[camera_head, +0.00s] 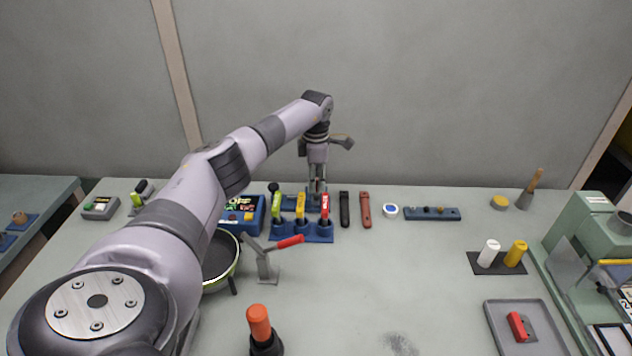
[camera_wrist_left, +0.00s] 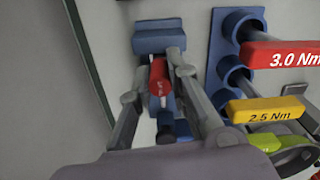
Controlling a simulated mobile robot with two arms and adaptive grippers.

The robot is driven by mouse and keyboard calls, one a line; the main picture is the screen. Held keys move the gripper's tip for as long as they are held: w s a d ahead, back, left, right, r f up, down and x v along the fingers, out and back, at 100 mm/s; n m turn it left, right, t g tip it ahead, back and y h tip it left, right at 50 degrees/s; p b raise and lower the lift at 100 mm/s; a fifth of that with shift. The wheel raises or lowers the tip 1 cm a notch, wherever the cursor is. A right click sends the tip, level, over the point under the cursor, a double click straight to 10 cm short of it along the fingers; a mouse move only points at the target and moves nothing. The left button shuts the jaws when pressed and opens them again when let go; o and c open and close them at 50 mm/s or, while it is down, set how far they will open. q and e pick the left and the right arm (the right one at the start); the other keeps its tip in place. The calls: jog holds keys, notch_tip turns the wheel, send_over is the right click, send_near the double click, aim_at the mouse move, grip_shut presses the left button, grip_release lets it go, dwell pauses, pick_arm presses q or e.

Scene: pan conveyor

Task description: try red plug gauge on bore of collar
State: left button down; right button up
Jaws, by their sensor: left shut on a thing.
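My left gripper (camera_head: 318,190) reaches down behind the blue tool rack at the table's back. In the left wrist view, the gripper (camera_wrist_left: 156,90) is shut on a small red piece with white lettering, seemingly the red plug gauge (camera_wrist_left: 160,78). A blue block (camera_wrist_left: 160,38) is close beyond the gauge and a blue piece shows at its near end; I cannot tell whether the gauge is seated in a holder. In the head view the gauge is hidden by the gripper and rack. I cannot surely pick out the collar. My right gripper is not in view.
The blue rack (camera_head: 318,236) with green, yellow and red torque tools stands just in front of the gripper. A red-handled clamp (camera_head: 266,262) and a dark pan (camera_head: 232,272) stand nearer. A grey tray (camera_head: 496,332) is at right. The middle right of the table is mostly clear.

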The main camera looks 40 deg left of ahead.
pick_arm(q)
jog(key=shift+r+p, duration=2.15)
jog(key=shift+r, duration=0.95)
